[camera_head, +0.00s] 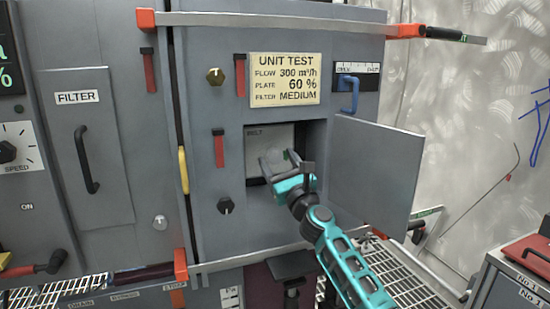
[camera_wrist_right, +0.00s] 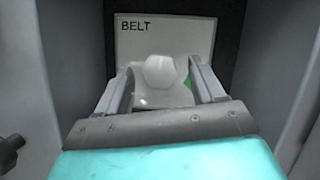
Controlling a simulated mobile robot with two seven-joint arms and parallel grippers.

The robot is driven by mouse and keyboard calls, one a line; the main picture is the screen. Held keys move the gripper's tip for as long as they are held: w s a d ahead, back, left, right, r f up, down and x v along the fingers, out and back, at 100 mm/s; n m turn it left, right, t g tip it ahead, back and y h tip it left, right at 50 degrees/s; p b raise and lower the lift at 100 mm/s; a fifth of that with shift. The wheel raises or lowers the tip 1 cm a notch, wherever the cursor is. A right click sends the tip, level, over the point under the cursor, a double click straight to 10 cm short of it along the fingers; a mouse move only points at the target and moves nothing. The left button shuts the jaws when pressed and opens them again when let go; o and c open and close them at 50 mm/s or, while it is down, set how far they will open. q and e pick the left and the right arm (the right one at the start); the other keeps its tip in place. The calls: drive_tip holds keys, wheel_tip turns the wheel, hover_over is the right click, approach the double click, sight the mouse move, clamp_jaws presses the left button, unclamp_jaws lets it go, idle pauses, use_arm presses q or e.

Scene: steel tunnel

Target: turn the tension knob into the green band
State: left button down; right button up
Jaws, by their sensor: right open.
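A pale, faceted knob (camera_wrist_right: 160,72) stands on a light plate marked BELT (camera_wrist_right: 190,38), inside an open recess. A bit of green (camera_wrist_right: 188,82) shows to the right of the knob, partly hidden by a finger. My right gripper (camera_wrist_right: 162,70) is open, with one finger on each side of the knob; I cannot tell whether they touch it. In the head view my right gripper (camera_head: 284,160) reaches into the recess, hides the knob and covers part of the belt plate (camera_head: 265,140). My left gripper is not in view.
The open recess door (camera_head: 375,170) stands to the right of my arm. The recess walls are close around the gripper. A dark knob (camera_head: 226,206) and red strips sit on the panel to the left. An orange-ended bar (camera_head: 270,22) crosses above.

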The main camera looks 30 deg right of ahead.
drive_tip(key=shift+x, duration=1.25)
drive_tip(key=c, duration=1)
